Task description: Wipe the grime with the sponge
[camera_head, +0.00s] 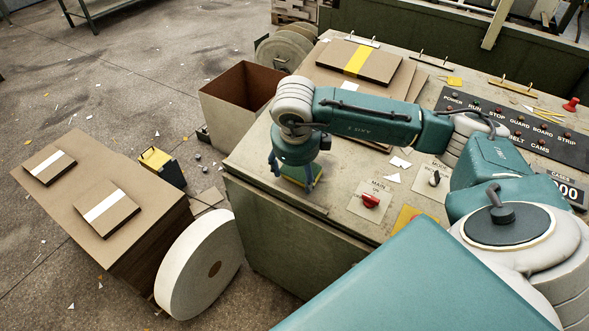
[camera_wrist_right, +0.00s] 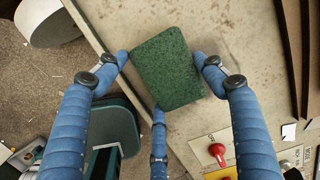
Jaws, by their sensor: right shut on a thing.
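A sponge with a dark green face (camera_wrist_right: 167,68) is between the blue fingers of my right gripper (camera_wrist_right: 161,60) in the right wrist view. In the head view my right gripper (camera_head: 296,178) points down over the near left part of the machine top, shut on the sponge, whose green and yellow sides show between the fingers. I cannot tell whether the sponge touches the surface. The machine top (camera_head: 335,190) is beige with faint brownish stains; no distinct grime patch stands out, and the arm and sponge hide part of it. My left gripper is not in view.
A red MAIN knob (camera_head: 370,200) and MODE switch (camera_head: 434,178) are right of the gripper. Cardboard sheets with a yellow-banded stack (camera_head: 360,62) lie behind. An open carton (camera_head: 238,98) and a white roll (camera_head: 200,264) stand beside the machine. Paper scraps lie on top.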

